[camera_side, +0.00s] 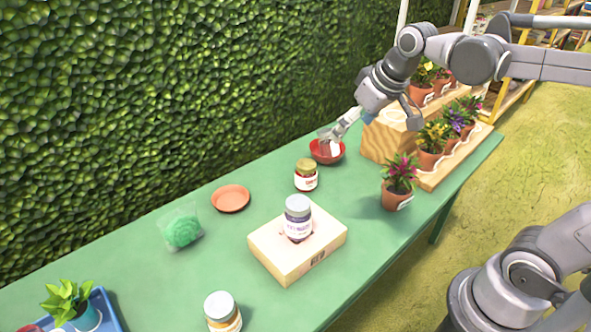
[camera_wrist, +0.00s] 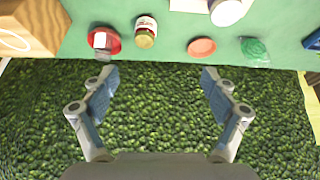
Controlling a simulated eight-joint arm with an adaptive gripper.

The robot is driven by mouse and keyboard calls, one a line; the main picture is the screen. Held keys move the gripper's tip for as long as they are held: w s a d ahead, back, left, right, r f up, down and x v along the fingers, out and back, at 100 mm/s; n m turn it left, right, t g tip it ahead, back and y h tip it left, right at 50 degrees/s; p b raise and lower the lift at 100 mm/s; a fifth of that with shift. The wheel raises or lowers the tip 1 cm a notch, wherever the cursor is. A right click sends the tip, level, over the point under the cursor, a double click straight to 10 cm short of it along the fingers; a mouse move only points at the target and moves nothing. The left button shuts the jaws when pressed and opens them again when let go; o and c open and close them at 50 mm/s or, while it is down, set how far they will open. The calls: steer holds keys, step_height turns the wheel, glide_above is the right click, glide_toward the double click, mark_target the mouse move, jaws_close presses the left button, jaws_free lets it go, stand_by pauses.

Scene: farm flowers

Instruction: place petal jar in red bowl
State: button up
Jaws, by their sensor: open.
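The red bowl (camera_side: 328,152) stands on the green table by the hedge, and it also shows at the upper left of the wrist view (camera_wrist: 116,46). A small white-sided thing with a greyish end (camera_wrist: 100,40), apparently a tilted jar, lies in the bowl. I cannot read its label, so I cannot tell whether it is the petal jar. My gripper (camera_wrist: 158,80) is open, with nothing between its fingers and only hedge behind them. In the side view one finger overlaps the bowl's far side, so the exact gap is unclear.
A gold-lidded jar (camera_side: 306,176) stands beside the bowl. A purple-labelled jar (camera_side: 298,218) stands on a wooden block (camera_side: 270,255), another jar (camera_side: 222,312) at the front. A potted flower (camera_side: 398,185) and wooden flower stand (camera_side: 385,140) are right. An orange saucer (camera_side: 231,198) lies left.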

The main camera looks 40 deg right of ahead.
steer(key=s+a+f+t, duration=0.1)
steer(key=s+a+f, duration=0.2)
steer(key=s+f, duration=0.4)
steer(key=shift+s+a+t, duration=0.2)
steer(key=shift+s+t, duration=0.1)
steer(key=shift+s, duration=0.55)
